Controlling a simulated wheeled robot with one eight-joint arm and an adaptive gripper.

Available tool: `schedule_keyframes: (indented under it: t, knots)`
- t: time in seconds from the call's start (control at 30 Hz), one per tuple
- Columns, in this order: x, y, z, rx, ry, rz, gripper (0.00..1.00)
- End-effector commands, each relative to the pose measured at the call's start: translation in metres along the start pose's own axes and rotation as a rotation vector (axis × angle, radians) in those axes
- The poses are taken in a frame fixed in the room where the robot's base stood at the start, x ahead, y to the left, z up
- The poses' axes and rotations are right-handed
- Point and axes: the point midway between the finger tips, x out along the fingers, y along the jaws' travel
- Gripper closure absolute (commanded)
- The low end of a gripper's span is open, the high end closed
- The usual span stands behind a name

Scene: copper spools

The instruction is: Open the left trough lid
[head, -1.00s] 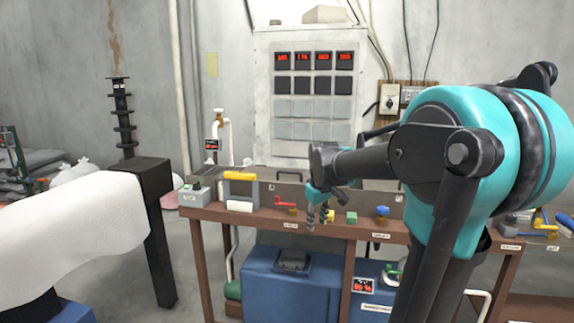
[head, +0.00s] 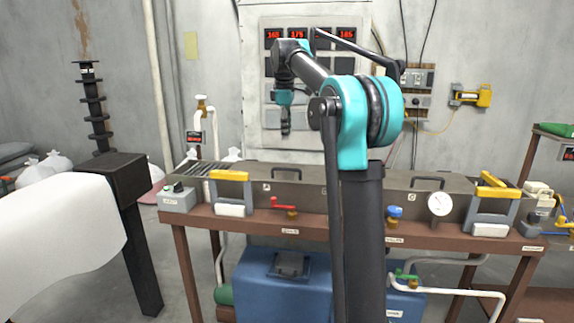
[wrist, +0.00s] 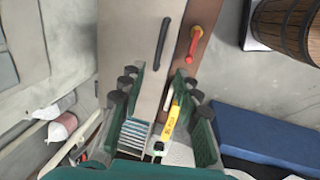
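The long grey trough lies along the brown bench, its flat top in lid sections. The left lid (head: 312,184) looks closed and lies flat. Its black bar handle (head: 286,169) stands near the back edge; in the wrist view the handle (wrist: 162,44) shows beyond my fingers. My gripper (head: 285,131) hangs fingers down above the left part of the trough, clear of it. In the wrist view my gripper (wrist: 158,84) has its green fingers wide apart, with nothing held between them. My arm hides the middle of the trough.
A red-handled valve (head: 285,204) sits on the trough's front, left of my arm. Yellow-handled grey frames stand at the left end (head: 230,177) and right end (head: 492,184). A gauge (head: 440,203) and blue valve (head: 394,212) are to the right. A display panel hangs behind.

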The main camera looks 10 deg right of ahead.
Motion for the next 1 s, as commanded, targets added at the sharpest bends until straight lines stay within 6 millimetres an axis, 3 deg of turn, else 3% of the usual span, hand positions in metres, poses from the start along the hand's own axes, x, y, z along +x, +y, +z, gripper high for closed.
schedule_keyframes:
  t: [0.6, 0.8, 1.0]
  knots:
    - [0.119, 0.000, 0.000, 0.001, 0.000, 0.000, 0.68]
    - [0.139, 0.000, 0.000, 0.001, 0.000, 0.000, 0.68]
    - [0.145, 0.000, 0.000, 0.001, 0.000, 0.000, 0.68]
